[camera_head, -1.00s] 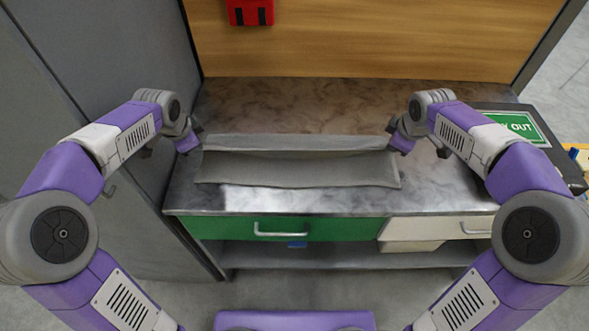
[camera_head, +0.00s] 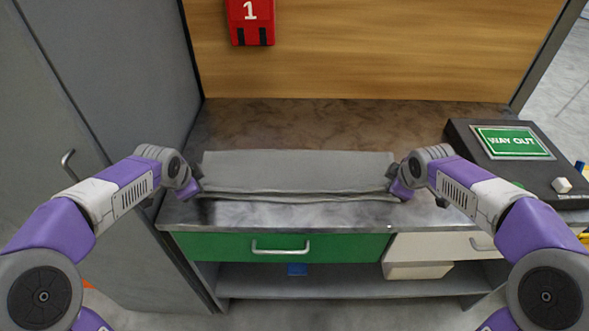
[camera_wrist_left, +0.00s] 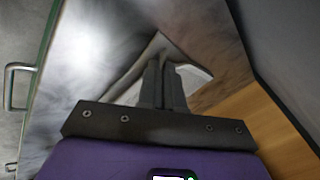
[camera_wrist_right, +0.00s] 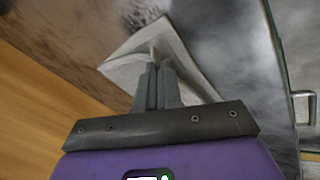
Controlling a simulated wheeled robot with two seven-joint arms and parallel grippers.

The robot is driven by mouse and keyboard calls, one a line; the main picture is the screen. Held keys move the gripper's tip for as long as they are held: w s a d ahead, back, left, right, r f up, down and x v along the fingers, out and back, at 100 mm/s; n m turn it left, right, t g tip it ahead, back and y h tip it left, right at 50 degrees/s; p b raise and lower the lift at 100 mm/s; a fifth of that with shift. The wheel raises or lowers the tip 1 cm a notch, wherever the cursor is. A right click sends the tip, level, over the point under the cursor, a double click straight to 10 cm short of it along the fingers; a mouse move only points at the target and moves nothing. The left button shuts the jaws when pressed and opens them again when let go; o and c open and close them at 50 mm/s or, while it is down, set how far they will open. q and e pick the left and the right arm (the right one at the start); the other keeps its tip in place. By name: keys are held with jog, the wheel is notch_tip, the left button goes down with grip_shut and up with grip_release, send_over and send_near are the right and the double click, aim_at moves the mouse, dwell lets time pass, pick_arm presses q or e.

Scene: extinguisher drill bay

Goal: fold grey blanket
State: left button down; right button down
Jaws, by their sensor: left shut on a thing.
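The grey blanket (camera_head: 297,170) lies across the bench top in the head view, doubled over, with layered edges along its near side. My left gripper (camera_head: 198,188) is at its near left corner, shut on the cloth. In the left wrist view the closed fingers (camera_wrist_left: 162,85) pinch a raised peak of the blanket (camera_wrist_left: 158,45). My right gripper (camera_head: 393,188) is at the near right corner. In the right wrist view its closed fingers (camera_wrist_right: 155,85) pinch the edge of the blanket (camera_wrist_right: 180,55). The underside layers are mostly hidden.
The bench top (camera_head: 300,120) is clear behind the blanket. A black case with a green WAY OUT sign (camera_head: 512,142) stands at right. A red box (camera_head: 250,22) hangs on the wooden back wall. A green drawer (camera_head: 330,246) is below the front edge. A grey cabinet stands left.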

pick_arm(q)
jog(key=c, duration=1)
grip_release()
pick_arm(e)
jog(key=c, duration=1)
grip_release()
pick_arm(q)
jog(key=shift+s+r, duration=0.1)
jog(key=shift+r, duration=0.15)
pick_arm(e)
jog(key=shift+s+r, duration=0.1)
jog(key=shift+r, duration=0.15)
pick_arm(q)
jog(key=s+v, duration=0.1)
jog(key=v, duration=0.9)
pick_arm(e)
jog(key=s+v, duration=0.1)
jog(key=v, duration=0.9)
pick_arm(q)
jog(key=shift+f, duration=0.1)
jog(key=shift+c, duration=0.5)
pick_arm(e)
jog(key=shift+f, duration=0.1)
jog(key=shift+c, duration=0.5)
